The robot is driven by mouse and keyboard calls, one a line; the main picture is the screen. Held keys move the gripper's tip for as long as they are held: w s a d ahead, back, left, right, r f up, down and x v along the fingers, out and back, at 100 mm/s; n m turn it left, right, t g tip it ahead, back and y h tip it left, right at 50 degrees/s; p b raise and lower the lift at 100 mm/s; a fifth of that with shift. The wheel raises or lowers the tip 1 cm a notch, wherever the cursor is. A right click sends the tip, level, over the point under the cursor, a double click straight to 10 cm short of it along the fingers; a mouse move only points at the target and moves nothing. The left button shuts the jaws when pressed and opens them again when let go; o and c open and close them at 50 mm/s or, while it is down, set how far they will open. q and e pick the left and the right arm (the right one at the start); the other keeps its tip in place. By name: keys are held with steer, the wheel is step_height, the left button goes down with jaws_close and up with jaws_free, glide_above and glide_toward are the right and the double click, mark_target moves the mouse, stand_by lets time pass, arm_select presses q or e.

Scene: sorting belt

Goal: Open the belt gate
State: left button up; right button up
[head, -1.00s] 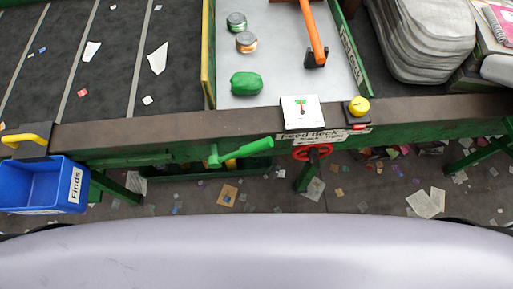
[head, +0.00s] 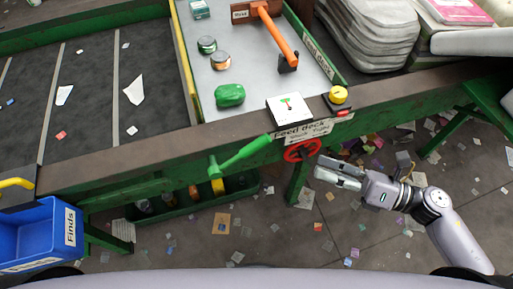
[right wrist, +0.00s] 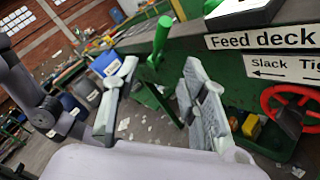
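The feed deck is a grey panel (head: 235,65) with a yellow-edged board (head: 184,65) on its left, beside the dark belt (head: 95,90). A green lever (head: 245,155) sticks out from the front rail and also shows in the right wrist view (right wrist: 161,40). A red handwheel (head: 301,150) sits right of it, under the "Feed deck" and "Slack / Tight" labels. My right gripper (head: 335,172) is open and empty, right of and below the wheel, apart from it; its spread fingers show in the right wrist view (right wrist: 160,105). My left gripper is not clear in any view.
An orange-handled tool (head: 277,38), cans and a green lump (head: 230,95) lie on the deck. A yellow button (head: 338,95) and white dial plate (head: 290,108) sit on the rail. A blue Finds bin (head: 30,235) hangs left. Litter covers the floor.

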mark_target(260, 148)
steer(key=p+x, duration=0.5)
steer(key=x, duration=1.1)
steer(key=shift+w+d+r+p, duration=0.1)
steer(key=shift+r+p, duration=0.05)
steer(key=shift+p, duration=0.2)
steer(key=shift+w+a, duration=0.2)
steer(key=shift+a, duration=0.35)
steer(key=shift+c, duration=0.4)
jaws_close()
